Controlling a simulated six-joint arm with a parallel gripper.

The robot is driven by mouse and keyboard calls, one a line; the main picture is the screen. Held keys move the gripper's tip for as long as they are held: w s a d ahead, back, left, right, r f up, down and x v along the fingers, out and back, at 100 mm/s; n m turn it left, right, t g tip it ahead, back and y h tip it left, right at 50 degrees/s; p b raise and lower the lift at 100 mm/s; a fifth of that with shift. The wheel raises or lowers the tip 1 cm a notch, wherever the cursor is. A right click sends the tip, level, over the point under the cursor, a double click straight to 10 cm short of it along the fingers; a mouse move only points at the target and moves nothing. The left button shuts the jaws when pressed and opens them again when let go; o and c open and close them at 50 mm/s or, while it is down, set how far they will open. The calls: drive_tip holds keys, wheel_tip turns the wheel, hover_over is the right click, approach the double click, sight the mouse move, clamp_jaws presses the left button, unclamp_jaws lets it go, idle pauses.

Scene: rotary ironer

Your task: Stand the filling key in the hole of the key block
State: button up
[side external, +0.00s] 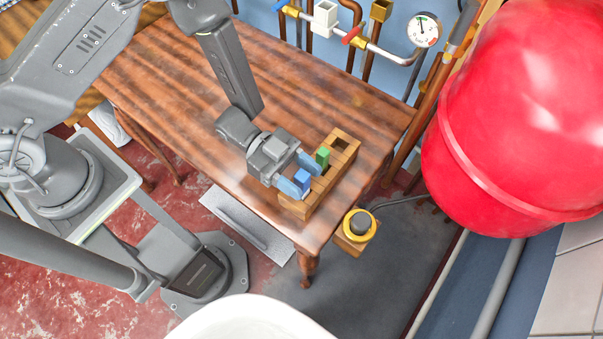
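The wooden key block (318,196) lies near the front right corner of the table, with a dark square hole showing at its far end. A green piece (322,156) stands upright at the block. A blue piece (302,178) is at the block's nearer part, by my fingers. I cannot tell which piece is the filling key.
The wooden table (180,85) is clear behind and left of my gripper. A yellow-ringed knob on a small wooden box (349,243) is beside the front corner. Pipes with valves and a gauge (424,29) run along the wall. A large red vessel (530,110) fills the right.

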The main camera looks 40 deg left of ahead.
drive_tip(key=shift+r, duration=0.1)
drive_tip(key=shift+a+r, duration=0.1)
drive_tip(key=shift+a, duration=0.15)
drive_tip(key=a+r, duration=0.2)
drive_tip(key=a, duration=0.9)
drive_tip(key=w+a+r+n+t+y, duration=0.35)
drive_tip(key=w+r+t+y, duration=0.4)
drive_tip(key=w, duration=0.35)
drive_tip(key=a+r+n+t+y, duration=0.3)
drive_tip(key=a+r+n+y, duration=0.3)
drive_tip(key=a+r+y, duration=0.15)
drive_tip(key=s+a+r+n+g+y, duration=0.2)
drive_tip(key=s+a+r+n+y, duration=0.1)
drive_tip(key=s+a+r+n, duration=0.3)
drive_tip(key=s+d+r+n+g+h, duration=0.1)
drive_tip(key=s, duration=0.5)
drive_tip(key=s+d+r+n+g, duration=0.1)
drive_tip(key=s+d+r+g, duration=0.1)
drive_tip(key=s, duration=0.4)
drive_tip(key=shift+s+h, duration=0.35)
drive_tip(key=shift+h, duration=0.05)
drive_tip(key=shift+n, duration=0.25)
drive_tip(key=shift+c, duration=0.3)
